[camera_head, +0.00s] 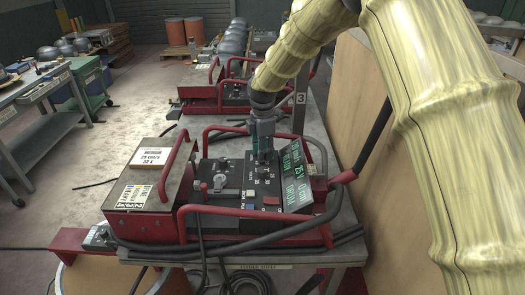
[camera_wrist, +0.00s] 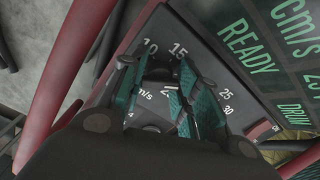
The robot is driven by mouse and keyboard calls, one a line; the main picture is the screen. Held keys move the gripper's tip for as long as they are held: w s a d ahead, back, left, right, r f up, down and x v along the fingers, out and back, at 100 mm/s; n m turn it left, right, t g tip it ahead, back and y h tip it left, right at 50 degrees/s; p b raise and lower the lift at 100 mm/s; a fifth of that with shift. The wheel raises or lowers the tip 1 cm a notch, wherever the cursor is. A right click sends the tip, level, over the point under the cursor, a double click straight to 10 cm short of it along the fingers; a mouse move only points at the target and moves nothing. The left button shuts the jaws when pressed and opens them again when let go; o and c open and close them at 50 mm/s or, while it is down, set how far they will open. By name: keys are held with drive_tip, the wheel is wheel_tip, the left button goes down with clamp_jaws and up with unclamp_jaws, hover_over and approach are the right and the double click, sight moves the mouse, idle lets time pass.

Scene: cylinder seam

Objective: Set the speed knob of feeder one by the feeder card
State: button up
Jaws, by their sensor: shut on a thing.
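The feeder control box (camera_head: 236,190) stands on a bench, with knobs and switches on its dark panel. My gripper (camera_head: 263,153) points down at the panel's back part, beside the tilted display (camera_head: 294,178). In the wrist view my gripper (camera_wrist: 158,88) has its teal-padded fingers on either side of the speed knob (camera_wrist: 159,73), shut on it. The fingers mostly hide the knob, and its pointer cannot be made out. Around it the dial shows 10, 15, 25 and 30, with cm/s partly hidden. The feeder card (camera_head: 153,158) on the box's left lid reads MEDIUM and 25 cm/s.
Red tube rails (camera_head: 250,208) surround the box. A second similar red machine (camera_head: 215,85) stands behind. A large tan panel (camera_head: 362,110) rises close on the right. A grey work table (camera_head: 45,100) is at left, with open floor between.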

drive_tip(key=shift+w+r+m, duration=0.15)
drive_tip(key=shift+r+m, duration=0.15)
idle(0.4)
drive_tip(key=shift+m, duration=0.5)
drive_tip(key=m, duration=0.4)
drive_tip(key=shift+m, duration=0.3)
drive_tip(key=m, duration=0.5)
drive_tip(key=shift+r+m, duration=0.15)
drive_tip(key=shift+m, duration=0.15)
drive_tip(key=o, duration=0.8)
drive_tip(key=shift+o, duration=0.5)
drive_tip(key=shift+f, duration=0.2)
